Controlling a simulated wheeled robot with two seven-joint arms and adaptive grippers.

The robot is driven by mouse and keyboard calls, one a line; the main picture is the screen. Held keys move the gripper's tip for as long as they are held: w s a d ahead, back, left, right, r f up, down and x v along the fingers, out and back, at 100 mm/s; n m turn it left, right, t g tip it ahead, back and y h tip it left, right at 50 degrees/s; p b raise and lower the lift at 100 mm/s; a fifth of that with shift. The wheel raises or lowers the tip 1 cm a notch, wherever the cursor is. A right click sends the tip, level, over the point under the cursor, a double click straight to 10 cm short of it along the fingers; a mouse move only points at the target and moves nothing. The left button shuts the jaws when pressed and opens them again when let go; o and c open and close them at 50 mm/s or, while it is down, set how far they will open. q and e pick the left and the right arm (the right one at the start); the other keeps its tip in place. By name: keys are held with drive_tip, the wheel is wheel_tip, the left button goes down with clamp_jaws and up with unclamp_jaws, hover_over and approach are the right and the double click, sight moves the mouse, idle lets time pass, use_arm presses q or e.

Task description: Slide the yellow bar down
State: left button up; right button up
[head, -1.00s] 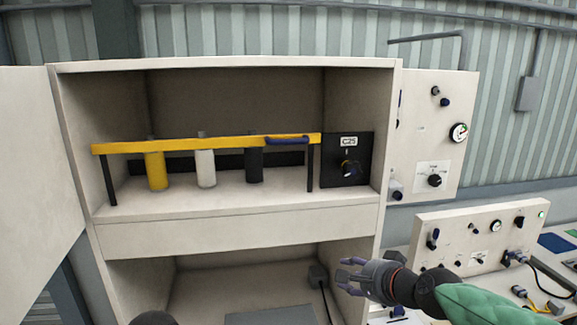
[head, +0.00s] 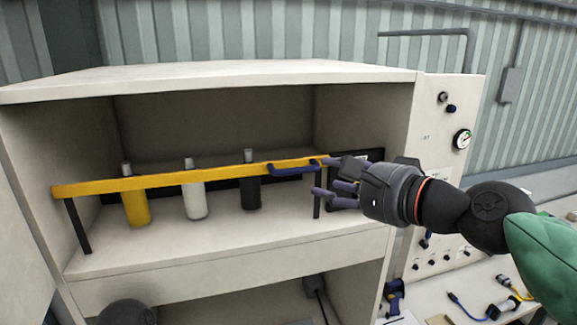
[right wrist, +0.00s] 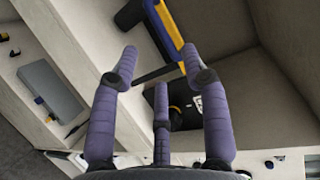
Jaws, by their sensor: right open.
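The yellow bar (head: 160,180) runs across the front of the upper cabinet shelf, raised on dark posts and slanting slightly up to the right. A dark blue handle (head: 292,170) is on its right part. My right gripper (head: 325,178) is open and empty at the bar's right end, just right of the handle. Its fingers point left and overlap the right post in the picture; contact cannot be told. In the right wrist view, the yellow bar (right wrist: 166,24) lies beyond the spread fingers (right wrist: 158,65). My left gripper is out of view.
Yellow (head: 136,210), white (head: 195,200) and black (head: 251,194) cylinders stand behind and below the bar. The cabinet's right wall (head: 395,125) is close to my right arm. A gauge panel (head: 440,150) stands at right.

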sight(296, 173)
drive_tip(key=p+x, duration=0.1)
drive_tip(key=x, duration=0.9)
drive_tip(key=shift+a+f, duration=0.1)
drive_tip(key=shift+f, duration=0.1)
drive_tip(key=shift+s, duration=0.1)
clamp_jaws()
